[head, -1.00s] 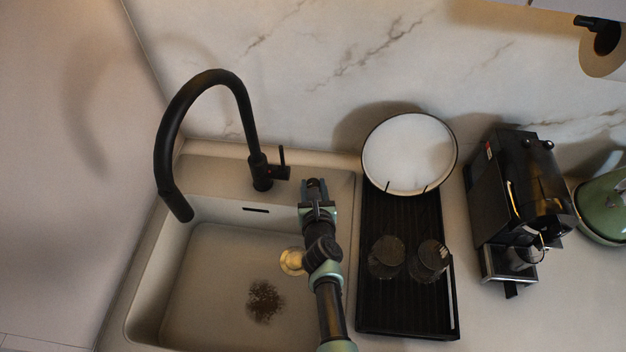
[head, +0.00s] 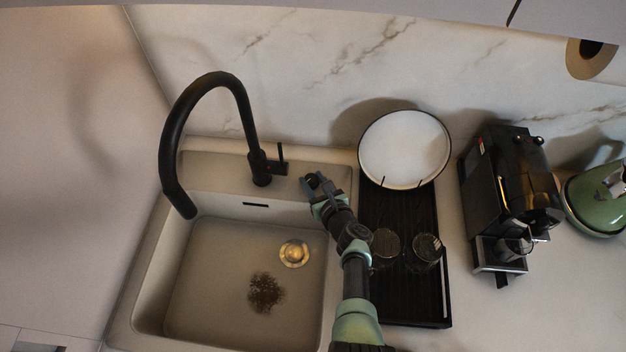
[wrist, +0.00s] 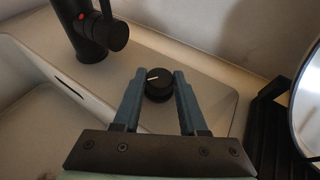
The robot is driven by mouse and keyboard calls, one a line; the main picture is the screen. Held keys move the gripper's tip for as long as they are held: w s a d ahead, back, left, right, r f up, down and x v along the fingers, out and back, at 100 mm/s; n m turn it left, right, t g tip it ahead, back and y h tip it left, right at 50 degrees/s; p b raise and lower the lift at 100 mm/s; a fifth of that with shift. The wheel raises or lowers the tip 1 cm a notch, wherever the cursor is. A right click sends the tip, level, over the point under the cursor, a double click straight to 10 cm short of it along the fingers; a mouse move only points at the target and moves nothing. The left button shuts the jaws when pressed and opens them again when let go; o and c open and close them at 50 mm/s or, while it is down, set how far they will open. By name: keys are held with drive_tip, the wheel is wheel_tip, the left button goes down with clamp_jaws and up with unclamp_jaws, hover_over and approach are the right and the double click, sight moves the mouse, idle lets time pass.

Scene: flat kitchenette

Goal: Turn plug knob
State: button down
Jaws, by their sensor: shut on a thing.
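The plug knob (wrist: 158,85) is a small round black knob with a white line on top, on the sink's back ledge right of the faucet. In the wrist view, the line points left. My gripper (wrist: 159,76) has one finger on each side of the knob and is shut on it. In the head view, my gripper (head: 313,183) is at the ledge, and the knob is hard to tell apart from the dark fingertips. The brass-coloured drain plug (head: 294,253) sits in the sink floor (head: 215,290).
The black faucet (head: 262,165) with its side lever stands left of my gripper. To the right is a black drying tray (head: 405,300) with a white plate (head: 405,148) and two glasses. A coffee machine (head: 500,190) and a green kettle (head: 597,200) stand further right. Dark grounds lie in the sink.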

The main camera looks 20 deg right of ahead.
idle(0.5)
drive_tip(key=c, duration=0.7)
unclamp_jaws()
drive_tip(key=shift+c, duration=0.2)
drive_tip(key=p+v, duration=0.7)
drive_tip(key=v, duration=0.6)
drive_tip(key=shift+d, duration=0.15)
